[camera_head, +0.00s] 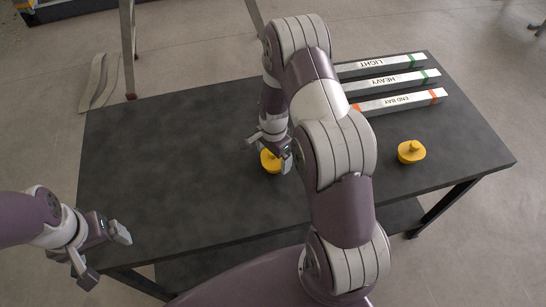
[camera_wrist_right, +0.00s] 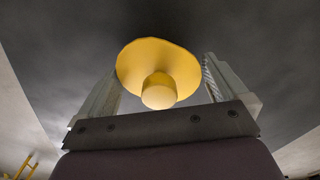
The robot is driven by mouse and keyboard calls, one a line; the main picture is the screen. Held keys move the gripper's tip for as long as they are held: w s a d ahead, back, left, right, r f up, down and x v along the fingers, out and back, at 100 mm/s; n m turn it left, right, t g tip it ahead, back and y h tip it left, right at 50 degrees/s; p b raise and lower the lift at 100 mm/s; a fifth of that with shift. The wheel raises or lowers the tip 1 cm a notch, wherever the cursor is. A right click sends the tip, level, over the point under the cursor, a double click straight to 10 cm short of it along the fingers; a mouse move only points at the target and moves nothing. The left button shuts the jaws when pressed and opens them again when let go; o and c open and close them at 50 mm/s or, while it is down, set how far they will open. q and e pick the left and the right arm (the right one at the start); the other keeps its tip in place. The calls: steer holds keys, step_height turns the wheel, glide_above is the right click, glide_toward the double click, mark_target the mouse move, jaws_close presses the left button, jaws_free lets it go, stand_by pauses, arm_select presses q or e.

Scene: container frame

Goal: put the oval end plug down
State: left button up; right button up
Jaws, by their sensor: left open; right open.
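A yellow plug (camera_head: 270,163) with a round knob sits at the dark table's middle, partly hidden by my right gripper (camera_head: 269,151). In the right wrist view the same plug (camera_wrist_right: 158,65) lies between the two spread fingers of that gripper (camera_wrist_right: 160,85), its knob towards the palm. The fingers look apart from its sides. A second yellow plug (camera_head: 411,152) with a knob stands upright on the table's right part. I cannot tell surely which plug is the oval one. My left gripper (camera_head: 104,256) is open and empty off the table's front left corner.
The dark table (camera_head: 170,150) is bare on its left half. Three pale bars labelled LIGHT (camera_head: 378,64), HEAVY (camera_head: 385,81) and END BAY (camera_head: 398,101) lie at the back right. My right arm hides the middle strip of the table.

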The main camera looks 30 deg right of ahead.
steer(key=c, duration=0.8)
